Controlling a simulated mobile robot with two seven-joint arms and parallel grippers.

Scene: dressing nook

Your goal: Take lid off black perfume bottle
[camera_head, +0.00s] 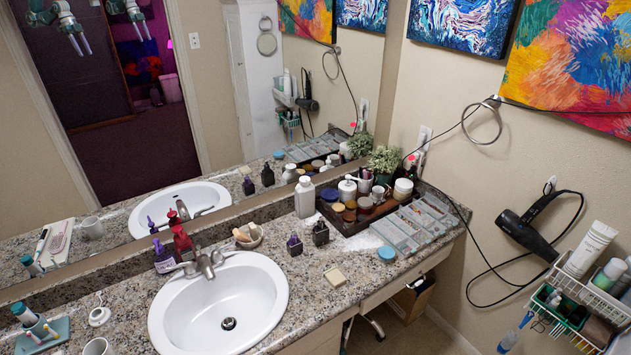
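A small dark, squarish bottle (320,234), which looks like the black perfume bottle, stands upright on the granite counter right of the sink. Its top is too small for me to make out the lid clearly. A second small dark bottle with a purplish top (294,245) stands just left of it, a small gap apart. Neither of my grippers is directly in view. Pale arm parts, probably mine, show only as reflections at the mirror's top left, far from the bottles.
A white sink (265,312) with a metal faucet (206,262) lies left of the bottles. A white bottle (305,197) and a crowded dark tray (345,243) stand behind and right. A soap bar (335,275) lies in front. A hair dryer (530,228) hangs on the right wall.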

